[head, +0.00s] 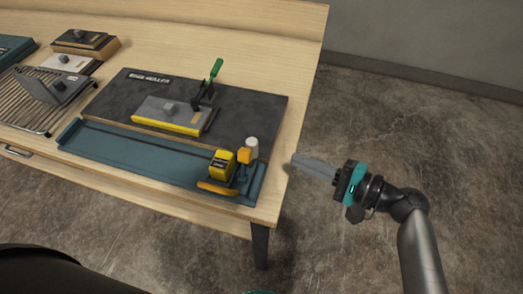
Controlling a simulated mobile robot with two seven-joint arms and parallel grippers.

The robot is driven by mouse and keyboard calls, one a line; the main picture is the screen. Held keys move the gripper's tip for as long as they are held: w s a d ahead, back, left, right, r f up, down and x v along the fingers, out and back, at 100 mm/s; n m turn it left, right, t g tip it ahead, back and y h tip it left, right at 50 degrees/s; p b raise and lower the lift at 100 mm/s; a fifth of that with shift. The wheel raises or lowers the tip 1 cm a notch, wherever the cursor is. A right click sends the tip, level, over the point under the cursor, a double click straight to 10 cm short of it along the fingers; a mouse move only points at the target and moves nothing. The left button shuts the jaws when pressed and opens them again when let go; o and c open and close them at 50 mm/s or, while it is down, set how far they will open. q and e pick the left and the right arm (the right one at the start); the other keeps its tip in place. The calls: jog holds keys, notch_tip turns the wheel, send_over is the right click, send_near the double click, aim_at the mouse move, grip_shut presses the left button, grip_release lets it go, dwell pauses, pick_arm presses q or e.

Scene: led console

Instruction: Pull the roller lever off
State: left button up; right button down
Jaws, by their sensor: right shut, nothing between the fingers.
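A dark edge roller board (245,106) with a label at its upper left lies on the wooden table. A lever with a green handle (216,69) stands up and tilts right at the board's back. A grey block with a yellow front edge (168,113) lies on the board beside the lever's foot. A yellow roller unit (222,163) with an orange part sits at the right end of the blue tray. My right gripper (298,160) is shut and empty, off the table's right edge, apart from the roller unit. My left gripper is not in view.
The blue tray (130,151) runs along the front of the board. A wire rack (25,103) with a grey plate stands at the left, with small blocks (84,42) behind it. The table (270,58) is bare at the back right. Open floor lies to the right.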

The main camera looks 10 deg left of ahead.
aim_at(263, 155)
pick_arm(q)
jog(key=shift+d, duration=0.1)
pick_arm(e)
jog(key=shift+a, duration=0.1)
